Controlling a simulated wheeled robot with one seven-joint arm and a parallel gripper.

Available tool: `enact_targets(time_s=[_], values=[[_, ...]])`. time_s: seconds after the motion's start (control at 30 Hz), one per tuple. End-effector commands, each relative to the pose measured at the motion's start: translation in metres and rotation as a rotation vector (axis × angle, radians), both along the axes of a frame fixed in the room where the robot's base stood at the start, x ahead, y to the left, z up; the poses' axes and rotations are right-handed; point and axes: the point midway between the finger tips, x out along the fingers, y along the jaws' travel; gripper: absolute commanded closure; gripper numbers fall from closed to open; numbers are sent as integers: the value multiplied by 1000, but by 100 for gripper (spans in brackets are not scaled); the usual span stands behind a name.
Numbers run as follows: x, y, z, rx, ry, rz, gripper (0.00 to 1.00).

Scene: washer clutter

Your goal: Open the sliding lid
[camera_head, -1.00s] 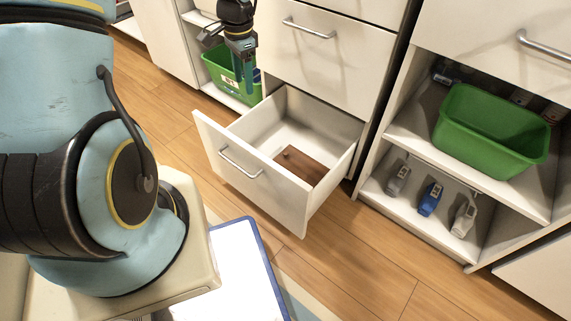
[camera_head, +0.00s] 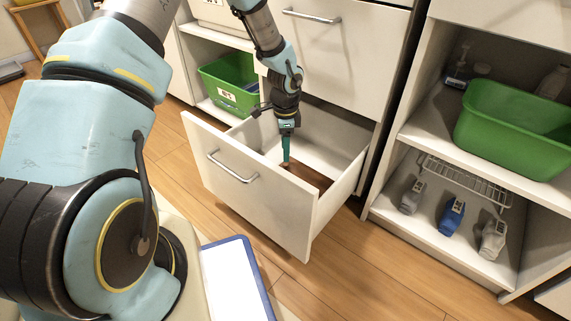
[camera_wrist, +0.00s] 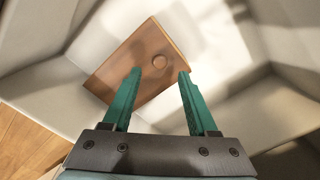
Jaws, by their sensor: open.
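My gripper (camera_head: 285,160) reaches down into the drawer above the lid. Nothing is held. Part of the lid is hidden by the drawer front and my gripper in the head view.
The drawer walls surround my gripper closely. A green bin (camera_head: 228,88) stands on a shelf behind to the left. Another green bin (camera_head: 515,130) and several bottles, including a blue one (camera_head: 452,217), sit on the right shelves.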

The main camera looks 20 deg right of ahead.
Motion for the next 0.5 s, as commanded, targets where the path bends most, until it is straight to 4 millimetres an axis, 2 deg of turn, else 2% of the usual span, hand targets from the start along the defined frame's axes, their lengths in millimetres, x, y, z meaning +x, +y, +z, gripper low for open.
enact_targets(time_s=[0.03,0.2,0.5], values=[[0,0,-14,0,1,0,41],[0,0,-38,0,0,-1,41],[0,0,-51,-1,-1,0,41]])
